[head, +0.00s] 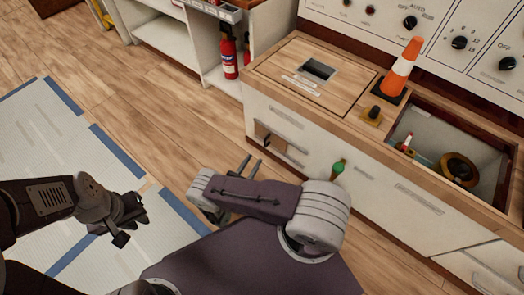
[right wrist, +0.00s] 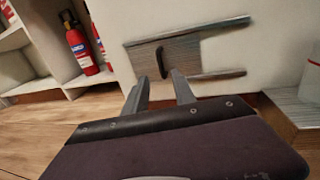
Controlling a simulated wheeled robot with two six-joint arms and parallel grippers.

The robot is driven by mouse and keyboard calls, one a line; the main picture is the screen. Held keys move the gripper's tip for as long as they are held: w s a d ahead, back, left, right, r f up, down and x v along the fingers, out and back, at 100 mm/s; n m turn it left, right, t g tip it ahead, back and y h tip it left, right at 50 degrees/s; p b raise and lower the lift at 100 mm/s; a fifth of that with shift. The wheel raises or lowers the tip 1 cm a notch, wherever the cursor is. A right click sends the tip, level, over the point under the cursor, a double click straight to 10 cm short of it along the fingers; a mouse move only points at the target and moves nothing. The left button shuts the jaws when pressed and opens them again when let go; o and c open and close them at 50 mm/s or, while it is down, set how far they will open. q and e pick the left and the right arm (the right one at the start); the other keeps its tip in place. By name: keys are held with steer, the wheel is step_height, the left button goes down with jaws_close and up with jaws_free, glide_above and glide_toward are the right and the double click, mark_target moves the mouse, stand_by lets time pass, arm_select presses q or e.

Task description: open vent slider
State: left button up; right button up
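The vent slider (right wrist: 180,52) is a flat grey-brown plate with a dark upright handle (right wrist: 160,62), set between two horizontal rails on the white cabinet front. The plate sits toward the left end of the rails. In the head view the slider (head: 263,134) is on the left part of the cabinet front. My right gripper (right wrist: 159,86) is open, its two fingers apart and pointing at the slider, with the handle showing between and beyond the tips. No contact with the handle is visible. My left gripper (head: 128,218) is far to the left, away from the cabinet; its fingers are unclear.
A green-topped knob (head: 338,167) sticks out of the cabinet front right of the slider. An orange-white cone (head: 402,68) stands on the countertop near an open bin (head: 425,130). A red fire extinguisher (head: 229,52) stands at the shelf to the left. Floor before the slider is clear.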

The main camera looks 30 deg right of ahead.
mark_target(265, 144)
steer(key=b+x, duration=0.4)
steer(key=x, duration=0.5)
jaws_close()
stand_by(1.1)
steer(key=shift+s+r, duration=0.1)
